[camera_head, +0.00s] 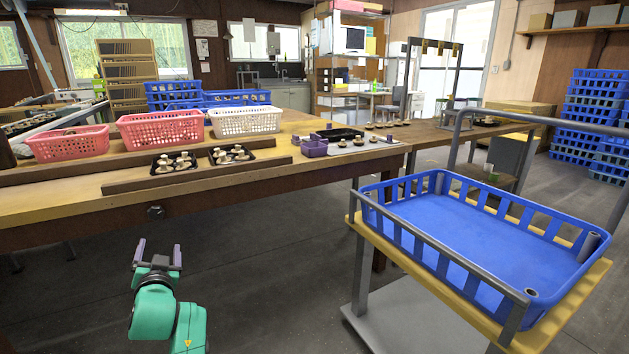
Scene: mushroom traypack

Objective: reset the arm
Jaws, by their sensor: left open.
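My left gripper (157,254) is at the lower left, at the end of a green arm. Its two grey fingers point up and stand apart with nothing between them. It is in front of the wooden table's near edge and touches nothing that I can see. My right gripper does not show in this view.
The wooden table (60,207) carries black trays (176,171) of mushrooms, pink baskets (68,146), a white basket (246,124) and a purple container (314,149). An empty blue crate (450,227) sits on a cart at right. Grey floor is clear between table and cart.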

